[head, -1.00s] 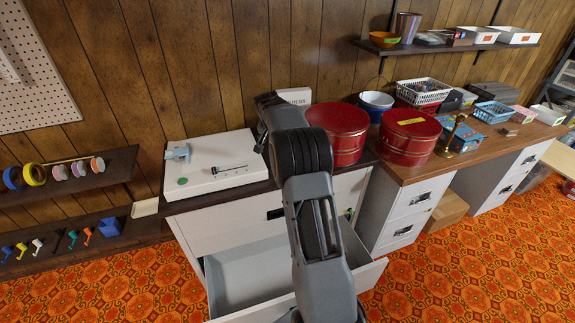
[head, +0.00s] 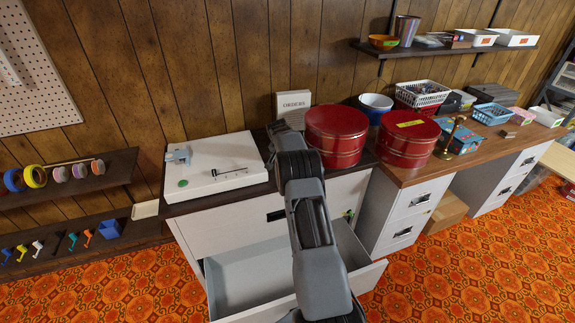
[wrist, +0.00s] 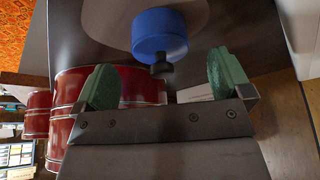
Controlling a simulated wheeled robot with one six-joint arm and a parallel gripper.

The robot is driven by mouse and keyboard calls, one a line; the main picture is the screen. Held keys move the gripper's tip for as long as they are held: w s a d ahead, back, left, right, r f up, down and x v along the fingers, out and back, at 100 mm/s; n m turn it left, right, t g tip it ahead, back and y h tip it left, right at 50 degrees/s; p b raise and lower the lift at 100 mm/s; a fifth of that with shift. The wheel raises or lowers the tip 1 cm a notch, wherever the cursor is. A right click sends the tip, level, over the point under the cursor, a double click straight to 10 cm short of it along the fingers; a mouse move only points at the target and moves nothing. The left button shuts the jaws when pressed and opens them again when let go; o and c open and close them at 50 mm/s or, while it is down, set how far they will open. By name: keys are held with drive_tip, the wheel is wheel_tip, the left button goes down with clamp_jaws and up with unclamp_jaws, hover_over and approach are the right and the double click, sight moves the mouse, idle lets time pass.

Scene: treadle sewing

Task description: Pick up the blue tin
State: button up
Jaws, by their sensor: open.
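The blue tin (wrist: 160,33) is a short round can with a dark cap or spout. It shows in the wrist view on the dark cabinet top, ahead of my gripper (wrist: 163,80) and between the lines of its two fingers. The green-padded fingers are apart with nothing between them, and the tin's dark cap lies just beyond the fingertips. In the head view my arm seems to hide the tin, and my fingers cannot be made out there.
Red round tins (head: 336,135) stand right of my arm, close beside the fingers in the wrist view (wrist: 70,130). A white box with a slider (head: 215,165) lies left. A white labelled box (head: 293,104) stands behind. The drawer (head: 250,275) below is open.

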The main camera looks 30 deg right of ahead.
drive_tip(key=shift+p+x, duration=0.3)
drive_tip(key=shift+x, duration=1.9)
drive_tip(key=shift+c, duration=0.2)
drive_tip(key=c, duration=1.1)
drive_tip(key=shift+r, duration=0.1)
